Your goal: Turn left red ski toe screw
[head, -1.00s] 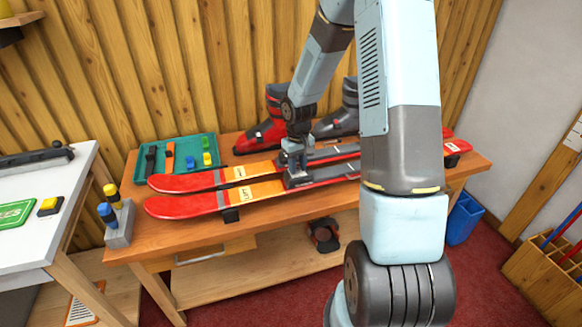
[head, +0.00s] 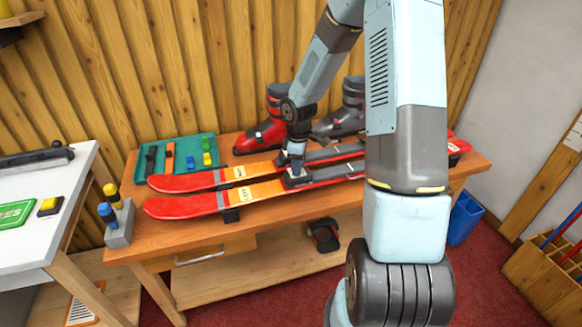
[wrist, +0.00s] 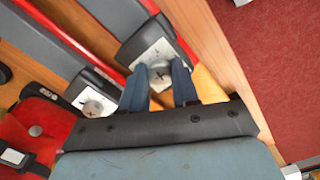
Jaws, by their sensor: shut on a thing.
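Two red and orange skis lie side by side on the wooden bench, a near one (head: 180,206) and a far one (head: 182,182). My gripper (head: 294,172) points down at the toe piece of the near ski. In the wrist view its blue-grey fingers (wrist: 159,67) are shut on a round silver toe screw (wrist: 160,75), one finger on each side. The screw sits on a pale marked plate (wrist: 145,47) close to the bench edge. The other ski's toe screw (wrist: 93,108) stands free to the left. The head view is too small to show the held screw.
A red boot (head: 264,135) and a grey boot (head: 345,118) stand behind the skis. A green tray (head: 207,142) with small parts is at the back left. A grey block (head: 120,232) with yellow and blue handles stands at the bench's left end.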

